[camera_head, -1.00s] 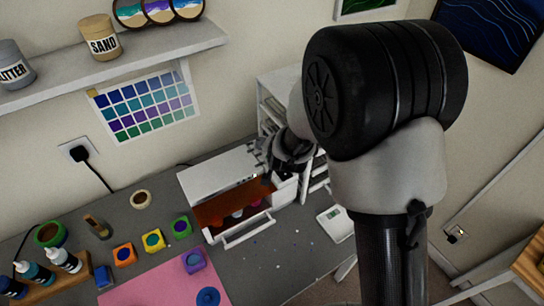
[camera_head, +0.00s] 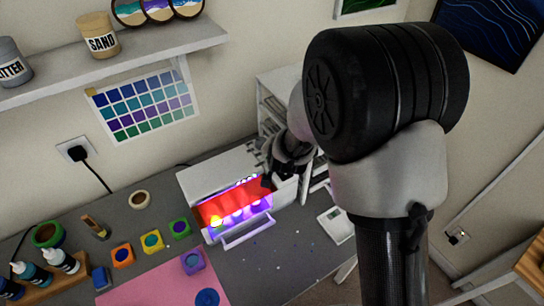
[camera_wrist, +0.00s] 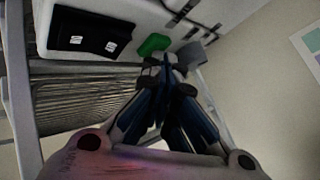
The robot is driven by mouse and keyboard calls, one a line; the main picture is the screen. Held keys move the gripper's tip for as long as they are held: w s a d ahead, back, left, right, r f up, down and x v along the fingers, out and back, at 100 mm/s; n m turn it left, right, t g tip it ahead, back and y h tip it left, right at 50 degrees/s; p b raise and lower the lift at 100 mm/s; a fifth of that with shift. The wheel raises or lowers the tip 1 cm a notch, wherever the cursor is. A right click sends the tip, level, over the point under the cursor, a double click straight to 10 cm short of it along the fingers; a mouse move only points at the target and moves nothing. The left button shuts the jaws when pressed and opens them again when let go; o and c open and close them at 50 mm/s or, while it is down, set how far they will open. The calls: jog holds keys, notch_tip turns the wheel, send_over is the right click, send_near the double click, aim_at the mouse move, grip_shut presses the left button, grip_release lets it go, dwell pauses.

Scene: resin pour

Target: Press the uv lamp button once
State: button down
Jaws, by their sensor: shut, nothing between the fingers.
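The uv lamp (camera_head: 212,174) is a white box on the grey bench in the head view. Violet light glows under its red-orange front shield (camera_head: 228,203), on several round pieces inside. My gripper (camera_head: 268,181) is at the lamp's right front, its fingers shut and empty. In the wrist view the shut fingertips (camera_wrist: 168,64) are close beside a green button (camera_wrist: 153,44) on a white face. I cannot tell whether they touch it. A black panel with two white marks (camera_wrist: 90,30) is left of the button. The button is hidden in the head view.
A white drawer front (camera_head: 248,232) sticks out below the shield. A small scale (camera_head: 336,224) lies to the right. Colourful paint pots (camera_head: 152,241) and a pink mat (camera_head: 165,288) are at the left. A white shelf unit (camera_head: 268,106) stands behind my arm.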

jog(key=shift+r, duration=0.1)
jog(key=shift+r+p, duration=0.55)
jog(key=shift+r, duration=0.2)
jog(key=shift+r+p, duration=1.85)
jog(key=shift+r, duration=0.65)
